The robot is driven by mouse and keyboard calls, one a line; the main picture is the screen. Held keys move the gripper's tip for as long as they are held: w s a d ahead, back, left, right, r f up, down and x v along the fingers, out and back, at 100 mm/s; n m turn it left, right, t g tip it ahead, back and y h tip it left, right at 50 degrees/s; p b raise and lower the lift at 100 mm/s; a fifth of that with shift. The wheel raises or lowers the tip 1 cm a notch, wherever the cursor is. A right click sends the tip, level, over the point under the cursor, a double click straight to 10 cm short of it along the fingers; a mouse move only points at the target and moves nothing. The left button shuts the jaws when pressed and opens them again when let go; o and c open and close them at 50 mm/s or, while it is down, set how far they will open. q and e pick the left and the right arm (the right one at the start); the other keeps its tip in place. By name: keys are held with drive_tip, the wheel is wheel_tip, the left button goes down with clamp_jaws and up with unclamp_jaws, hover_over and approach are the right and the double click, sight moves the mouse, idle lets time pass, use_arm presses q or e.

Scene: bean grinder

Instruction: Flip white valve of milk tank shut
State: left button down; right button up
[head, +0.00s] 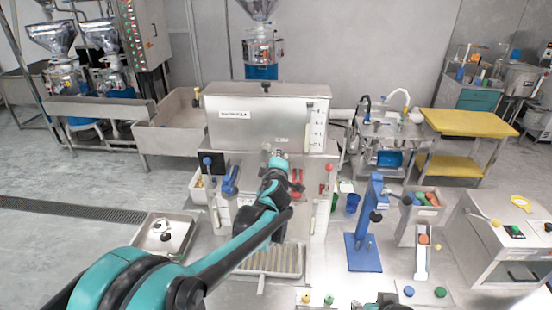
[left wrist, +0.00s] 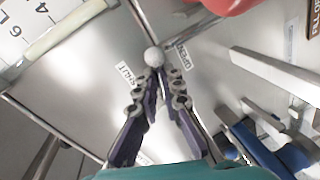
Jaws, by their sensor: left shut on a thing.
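The milk tank (head: 250,112) is a steel box with a sight scale at its right in the head view. In the left wrist view, the white valve's round knob (left wrist: 154,56) sits between my left gripper's fingertips (left wrist: 159,73), its thin lever running up and left. The fingers are closed in around the knob. A SHUT label (left wrist: 125,74) lies left of the knob and an OPEN label (left wrist: 183,54) right of it. In the head view, my left arm reaches to the tank's front and mostly hides the valve.
A red part (left wrist: 232,5) lies close by at the top of the left wrist view. Blue levers (head: 230,179) and red levers (head: 297,184) flank my arm. A blue stand (head: 363,250) is at the right, and a drip grate (head: 270,262) lies below.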

use_arm(q)
drive_tip(key=shift+r+n+h, duration=0.4)
drive_tip(key=shift+r+n, duration=0.15)
drive_tip(key=shift+n, duration=0.65)
drive_tip(key=c, duration=1.7)
unclamp_jaws()
drive_tip(key=shift+s+r, duration=0.1)
drive_tip(key=s, duration=0.4)
drive_tip(key=s+r, duration=0.1)
drive_tip(key=s, duration=0.2)
drive_tip(key=s+r, duration=0.1)
drive_tip(key=s, duration=0.3)
drive_tip(key=shift+s+r, duration=0.15)
drive_tip(key=shift+s, duration=0.2)
drive_tip(key=shift+a, duration=0.1)
